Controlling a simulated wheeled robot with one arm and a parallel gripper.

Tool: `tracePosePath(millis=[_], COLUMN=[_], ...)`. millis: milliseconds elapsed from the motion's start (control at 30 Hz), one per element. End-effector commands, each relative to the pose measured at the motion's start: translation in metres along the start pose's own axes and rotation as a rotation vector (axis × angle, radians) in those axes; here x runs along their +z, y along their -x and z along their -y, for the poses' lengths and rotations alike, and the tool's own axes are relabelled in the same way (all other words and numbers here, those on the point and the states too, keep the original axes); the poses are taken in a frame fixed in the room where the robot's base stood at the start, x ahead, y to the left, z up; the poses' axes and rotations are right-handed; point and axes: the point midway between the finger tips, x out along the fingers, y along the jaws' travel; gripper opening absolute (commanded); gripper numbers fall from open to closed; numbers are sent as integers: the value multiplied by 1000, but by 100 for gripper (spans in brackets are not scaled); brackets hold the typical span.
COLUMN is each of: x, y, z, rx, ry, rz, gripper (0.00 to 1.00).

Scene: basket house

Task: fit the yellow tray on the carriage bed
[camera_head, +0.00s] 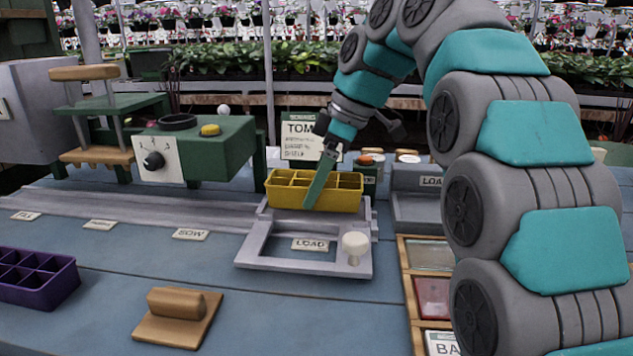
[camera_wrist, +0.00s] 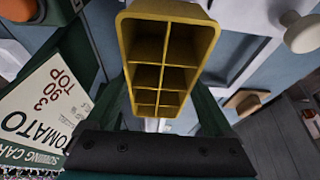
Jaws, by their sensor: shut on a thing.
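The yellow tray (camera_head: 315,196) has several open cells and looks upright and roughly level in the head view. My gripper (camera_head: 319,190) is shut on it, with a green finger crossing its near side. In the wrist view the yellow tray (camera_wrist: 165,60) sits between my two green fingers (camera_wrist: 160,105). The grey carriage (camera_head: 305,248) has a frame-like front with a white knob (camera_head: 355,245) at its right corner. The tray is over the carriage's back part; I cannot tell whether it touches the bed, which the tray mostly hides.
A green machine (camera_head: 215,150) stands left of the tray, by a grey rail (camera_head: 130,212). A TOMATO card (camera_head: 302,137) stands behind. A purple tray (camera_head: 38,278) and wooden block (camera_head: 178,316) are at front left. Wooden-framed bins (camera_head: 430,255) lie right.

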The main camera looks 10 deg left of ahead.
Motion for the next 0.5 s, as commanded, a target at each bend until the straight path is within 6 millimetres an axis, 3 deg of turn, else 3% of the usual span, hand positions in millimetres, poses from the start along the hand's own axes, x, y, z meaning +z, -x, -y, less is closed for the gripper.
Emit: tracePosePath(millis=[500], x=[2], y=[-6], z=[0], rx=[0], ry=[0], rz=[0], gripper=[32])
